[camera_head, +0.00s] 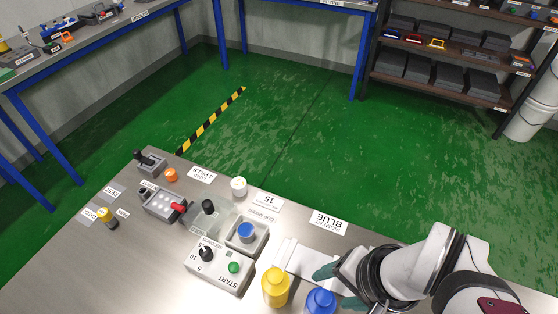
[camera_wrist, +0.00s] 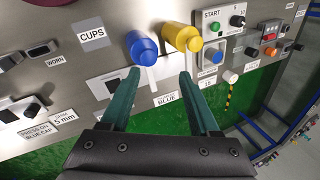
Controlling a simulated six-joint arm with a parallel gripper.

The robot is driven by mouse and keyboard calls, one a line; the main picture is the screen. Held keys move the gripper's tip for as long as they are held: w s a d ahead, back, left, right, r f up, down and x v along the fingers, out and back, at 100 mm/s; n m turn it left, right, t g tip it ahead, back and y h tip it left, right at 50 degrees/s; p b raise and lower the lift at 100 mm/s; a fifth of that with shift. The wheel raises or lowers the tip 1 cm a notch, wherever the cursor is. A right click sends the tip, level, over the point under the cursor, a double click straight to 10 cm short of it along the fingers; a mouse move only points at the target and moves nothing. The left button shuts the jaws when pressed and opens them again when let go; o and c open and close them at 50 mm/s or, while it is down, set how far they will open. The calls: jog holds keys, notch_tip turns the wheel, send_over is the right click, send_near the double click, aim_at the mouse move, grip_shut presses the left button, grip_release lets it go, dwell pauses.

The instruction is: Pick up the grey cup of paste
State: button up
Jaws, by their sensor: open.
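A small pale grey-white cup (camera_head: 239,187) stands upright on the bench near the label strip; it also shows in the wrist view (camera_wrist: 231,76). A square grey holder (camera_head: 236,243) has a round blue-topped piece (camera_head: 246,231) in it. I cannot tell whether that piece is a cup of paste. My gripper (camera_wrist: 160,78) is open and empty, its two green fingers apart. In the head view my gripper (camera_head: 328,268) is at the lower right, right of the holder and well away from the pale cup.
A yellow bottle (camera_head: 275,287) and a blue bottle (camera_head: 320,302) stand close to my gripper. A grey control box (camera_head: 217,268) with a green button and a black knob sits left of them. A box with a red lever (camera_head: 163,204) is farther left. The bench's left front is clear.

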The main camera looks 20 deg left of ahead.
aim_at(244, 236)
jog(key=w+a+f+n+t+y, duration=0.1)
jog(key=w+a+f, duration=0.1)
jog(key=a, duration=0.6)
jog(key=w+a+f+n+t+y, duration=0.1)
jog(key=w+a+f, duration=0.1)
jog(key=a, duration=0.7)
jog(key=s+a+f+t, duration=0.1)
jog(key=a+f+t, duration=0.1)
jog(key=s+a+f+n+t+h, duration=0.1)
jog(key=s+a+f+t, duration=0.1)
jog(key=f, duration=0.1)
jog(key=s+a+f+t+h, duration=0.1)
jog(key=s+a+f, duration=0.1)
jog(key=shift+f+n+t, duration=0.4)
jog(key=w+f+t, duration=0.1)
jog(key=w+f, duration=0.1)
jog(key=w, duration=0.1)
jog(key=w+f+n+t, duration=0.1)
jog(key=w+f, duration=0.2)
jog(key=w, duration=0.1)
jog(key=w+a+f+t+h, duration=0.1)
jog(key=w+f, duration=0.1)
jog(key=w, duration=0.2)
jog(key=shift+f+n, duration=0.3)
jog(key=shift+f, duration=0.1)
grip_shut()
